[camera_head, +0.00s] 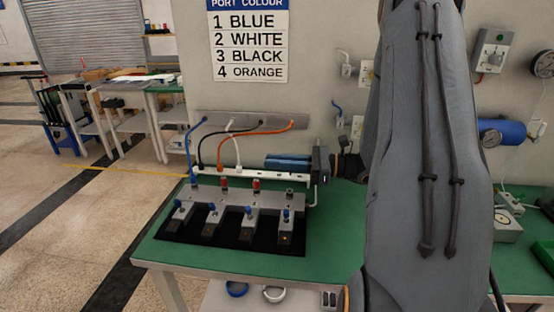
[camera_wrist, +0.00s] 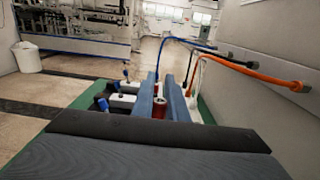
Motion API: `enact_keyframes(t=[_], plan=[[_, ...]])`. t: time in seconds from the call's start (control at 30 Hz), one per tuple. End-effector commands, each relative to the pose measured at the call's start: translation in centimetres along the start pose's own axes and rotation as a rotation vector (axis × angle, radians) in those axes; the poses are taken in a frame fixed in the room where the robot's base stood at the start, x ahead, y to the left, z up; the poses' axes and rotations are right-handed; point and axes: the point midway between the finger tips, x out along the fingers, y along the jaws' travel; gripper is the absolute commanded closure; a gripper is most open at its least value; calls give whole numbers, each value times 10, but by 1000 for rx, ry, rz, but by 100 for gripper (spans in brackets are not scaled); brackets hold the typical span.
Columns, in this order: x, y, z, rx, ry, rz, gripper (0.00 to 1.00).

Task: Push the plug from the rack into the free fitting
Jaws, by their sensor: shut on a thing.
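The grey manifold (camera_head: 240,198) stands on the bench with a row of fittings. A blue hose meets its left end, and red plugs (camera_head: 256,185) cap two middle fittings. The rightmost fitting (camera_head: 290,193) shows a bare grey top. The white rack rail (camera_head: 262,175) lies behind the manifold. My gripper (camera_head: 288,161) is over the rail's right end, behind and above the rightmost fitting. The plug's lower end is hidden.
Blue, black, white and orange hoses (camera_head: 279,127) hang from the wall panel behind the manifold, left of my gripper. Blue-tipped levers (camera_head: 248,212) line the manifold's front. A port colour sign (camera_head: 248,45) is on the wall. Green bench top (camera_head: 163,250) is bare at the left.

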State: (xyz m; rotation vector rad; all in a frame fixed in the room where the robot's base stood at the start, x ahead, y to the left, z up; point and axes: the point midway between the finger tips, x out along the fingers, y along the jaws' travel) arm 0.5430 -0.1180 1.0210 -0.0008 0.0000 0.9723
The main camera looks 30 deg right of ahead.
Motion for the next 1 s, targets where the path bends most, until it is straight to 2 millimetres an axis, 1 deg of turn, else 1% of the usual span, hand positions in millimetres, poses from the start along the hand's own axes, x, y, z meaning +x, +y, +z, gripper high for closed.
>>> enact_keyframes(t=[0.03, 0.2, 0.43, 0.6, 1.0], plan=[[0, 0, -7, 1, 0, 0, 100], [0, 0, -22, 3, 0, 0, 100], [0, 0, -39, 1, 0, 0, 100], [0, 0, -44, 1, 0, 0, 100], [0, 0, -43, 1, 0, 0, 100]])
